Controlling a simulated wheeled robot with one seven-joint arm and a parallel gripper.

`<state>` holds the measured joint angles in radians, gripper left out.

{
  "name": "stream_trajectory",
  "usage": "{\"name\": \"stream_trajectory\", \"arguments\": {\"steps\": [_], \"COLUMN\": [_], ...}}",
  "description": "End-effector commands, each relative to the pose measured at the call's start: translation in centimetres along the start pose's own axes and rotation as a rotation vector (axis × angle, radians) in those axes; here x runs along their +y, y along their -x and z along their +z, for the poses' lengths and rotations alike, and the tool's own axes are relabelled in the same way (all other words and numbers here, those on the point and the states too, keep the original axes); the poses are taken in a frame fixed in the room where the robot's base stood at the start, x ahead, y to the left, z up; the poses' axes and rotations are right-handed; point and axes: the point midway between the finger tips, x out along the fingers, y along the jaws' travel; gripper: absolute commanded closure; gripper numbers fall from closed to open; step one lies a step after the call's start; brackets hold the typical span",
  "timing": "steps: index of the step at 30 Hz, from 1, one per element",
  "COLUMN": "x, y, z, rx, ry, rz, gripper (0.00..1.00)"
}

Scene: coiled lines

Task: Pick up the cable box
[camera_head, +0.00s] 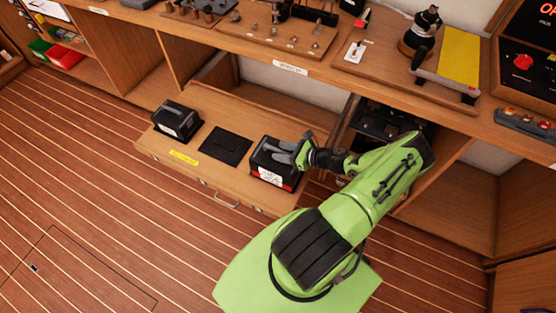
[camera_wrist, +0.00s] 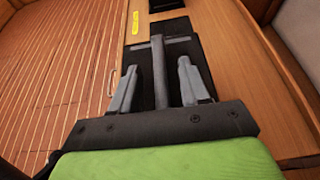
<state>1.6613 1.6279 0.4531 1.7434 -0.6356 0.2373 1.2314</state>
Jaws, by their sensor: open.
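Two black boxes sit in the pulled-out wooden drawer, and I cannot tell from their labels which is the cable box. One black box (camera_head: 262,172), with white and red on its front, is at the drawer's right end under my gripper (camera_head: 293,157). The other black box (camera_head: 176,121), with a pale label, is at the left end. In the wrist view, my gripper (camera_wrist: 158,68) is open above the right box (camera_wrist: 205,74). A grey T-shaped bar (camera_wrist: 158,58) on the box runs between the fingers, with gaps on both sides. My gripper hides part of this box.
A flat black pad (camera_head: 225,145) lies between the boxes, with a yellow label (camera_head: 184,158) on the drawer's front edge (camera_head: 215,187). The counter (camera_head: 330,75) with tools overhangs behind. A dark-filled compartment (camera_head: 385,118) is behind my arm. The floor at left is clear.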

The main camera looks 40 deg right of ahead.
Motion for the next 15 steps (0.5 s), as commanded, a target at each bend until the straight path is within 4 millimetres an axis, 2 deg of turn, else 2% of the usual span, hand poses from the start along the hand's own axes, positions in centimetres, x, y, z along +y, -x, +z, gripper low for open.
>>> {"name": "stream_trajectory", "arguments": {"steps": [4,12,15], "x": [-0.05,-0.05,-0.05], "y": [0.11,0.14,0.14], "z": [0.05,0.05,0.06], "rx": [0.0,0.0,0.0], "ry": [0.001,0.001,0.001], "rz": [-0.001,-0.001,-0.001], "gripper": [0.56,0.97,1.0]}}
